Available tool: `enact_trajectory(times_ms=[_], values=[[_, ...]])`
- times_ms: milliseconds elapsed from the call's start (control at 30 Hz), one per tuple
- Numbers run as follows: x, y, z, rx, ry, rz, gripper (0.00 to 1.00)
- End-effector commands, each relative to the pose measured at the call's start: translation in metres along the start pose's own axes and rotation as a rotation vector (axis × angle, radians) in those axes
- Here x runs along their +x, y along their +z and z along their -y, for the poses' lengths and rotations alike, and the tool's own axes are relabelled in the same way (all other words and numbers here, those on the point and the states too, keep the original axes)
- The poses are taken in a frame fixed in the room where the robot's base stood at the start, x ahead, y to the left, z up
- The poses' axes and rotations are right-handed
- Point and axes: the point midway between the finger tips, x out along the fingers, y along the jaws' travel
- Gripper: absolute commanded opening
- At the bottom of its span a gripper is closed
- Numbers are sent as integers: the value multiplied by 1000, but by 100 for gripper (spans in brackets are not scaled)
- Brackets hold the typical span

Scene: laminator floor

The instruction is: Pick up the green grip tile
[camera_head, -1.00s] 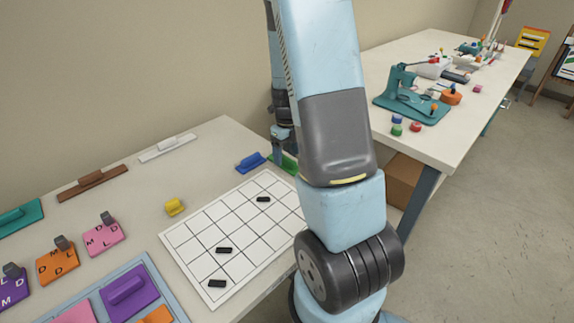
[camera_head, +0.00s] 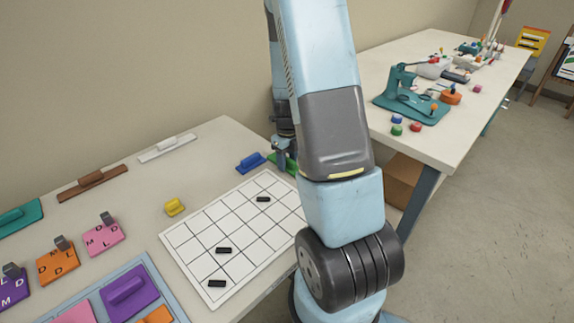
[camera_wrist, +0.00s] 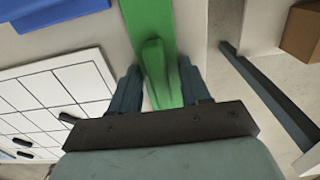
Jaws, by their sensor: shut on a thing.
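The green grip tile (camera_wrist: 152,30) is a flat green plate with a raised green ridge. In the wrist view the ridge stands between the two fingers of my gripper (camera_wrist: 160,88), which is shut on it. In the head view the green tile (camera_head: 282,160) shows at the table's far right corner, mostly hidden behind my arm. My gripper (camera_head: 284,158) points down at it there. I cannot tell whether the tile touches the table.
A blue grip tile (camera_head: 251,163) lies close to the left of the green one. A white grid board (camera_head: 190,240) with several black pieces lies in front. A yellow block (camera_head: 175,207) is further left. A second table (camera_head: 440,140) stands at the right beyond a gap.

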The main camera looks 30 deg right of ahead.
Motion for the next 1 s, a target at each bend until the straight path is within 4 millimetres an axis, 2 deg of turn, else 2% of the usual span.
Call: enact_trajectory(times_ms=[67,400,767,1000], values=[[0,0,0,0,0,0,32],[0,0,0,0,0,0,0],[-5,1,0,-1,-1,1,0],[-36,-2,-2,-1,-1,3,0]])
